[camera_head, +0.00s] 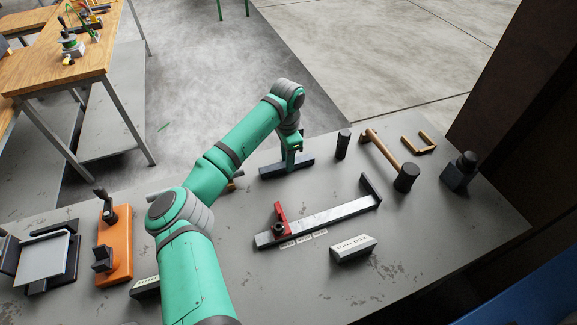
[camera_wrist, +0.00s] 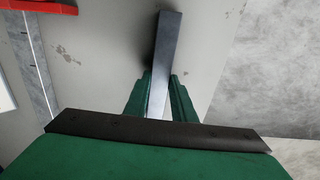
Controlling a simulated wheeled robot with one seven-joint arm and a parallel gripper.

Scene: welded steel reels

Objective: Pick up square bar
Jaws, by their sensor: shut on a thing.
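The square bar (camera_head: 273,171) is a dark grey steel bar near the far edge of the grey table, in the head view. My green gripper (camera_head: 291,163) comes down on it from above and is shut on it around its middle. In the wrist view the bar (camera_wrist: 168,45) runs up from between my green fingers (camera_wrist: 160,100), with a shadow beside it on the tabletop. The fingers hide part of the bar. I cannot tell whether the bar touches the table or hangs just above it.
A long steel clamp with a red jaw (camera_head: 281,218) lies in front of the bar. A labelled block (camera_head: 353,250), dark cylinder (camera_head: 343,145), mallet (camera_head: 406,178), brown bracket (camera_head: 420,148) and dark knobbed block (camera_head: 457,177) stand rightward. An orange tool (camera_head: 115,250) is left.

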